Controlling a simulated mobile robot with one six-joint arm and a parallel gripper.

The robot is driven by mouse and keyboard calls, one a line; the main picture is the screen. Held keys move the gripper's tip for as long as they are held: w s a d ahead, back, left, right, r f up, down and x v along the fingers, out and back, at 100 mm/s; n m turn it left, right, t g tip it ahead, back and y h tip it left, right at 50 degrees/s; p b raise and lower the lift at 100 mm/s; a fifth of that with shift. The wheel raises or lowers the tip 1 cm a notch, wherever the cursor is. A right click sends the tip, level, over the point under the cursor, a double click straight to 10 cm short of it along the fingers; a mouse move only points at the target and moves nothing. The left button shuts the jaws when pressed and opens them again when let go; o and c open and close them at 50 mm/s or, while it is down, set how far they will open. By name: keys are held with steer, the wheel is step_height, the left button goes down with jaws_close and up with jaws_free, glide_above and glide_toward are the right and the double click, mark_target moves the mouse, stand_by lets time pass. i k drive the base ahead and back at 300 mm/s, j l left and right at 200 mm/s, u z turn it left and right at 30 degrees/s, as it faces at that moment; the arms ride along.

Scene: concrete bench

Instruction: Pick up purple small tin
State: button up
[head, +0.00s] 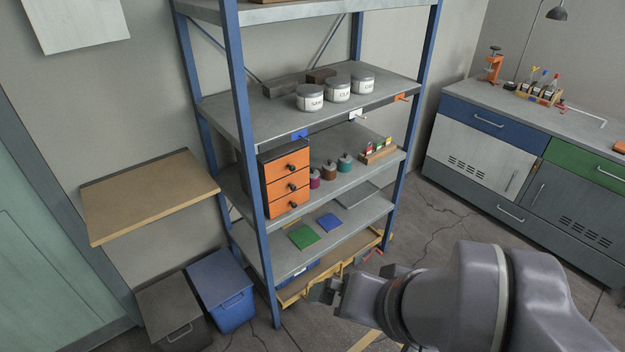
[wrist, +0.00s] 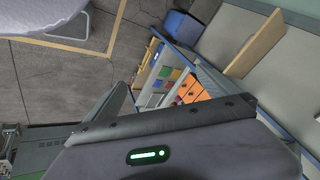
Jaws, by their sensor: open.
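The purple small tin (head: 315,179) stands on the middle shelf of the rack in the head view, just right of the orange drawer unit (head: 285,180), which may hide part of its left side. A brown tin (head: 328,170) and a teal tin (head: 345,162) stand in a row to its right. My gripper (head: 338,286) is open, low in front of the rack's bottom shelf, well below and apart from the tin. I cannot make out the purple tin in the wrist view, where the rack shows small and tilted.
The blue-post shelf rack (head: 263,240) surrounds the tins, with three white jars (head: 338,92) on the shelf above. Green (head: 304,237) and blue (head: 330,222) flat items lie on a lower shelf. Bins (head: 222,290) stand left. A cabinet bench (head: 520,125) stands right, with open floor between.

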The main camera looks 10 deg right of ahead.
mark_target(314, 182)
steer(key=i+j+u, duration=0.15)
steer(key=i+j, duration=0.25)
steer(key=i+j+u, duration=0.2)
steer(key=i+j, duration=0.15)
steer(key=i, duration=0.3)
steer(key=i+l, duration=0.75)
steer(key=l, duration=0.2)
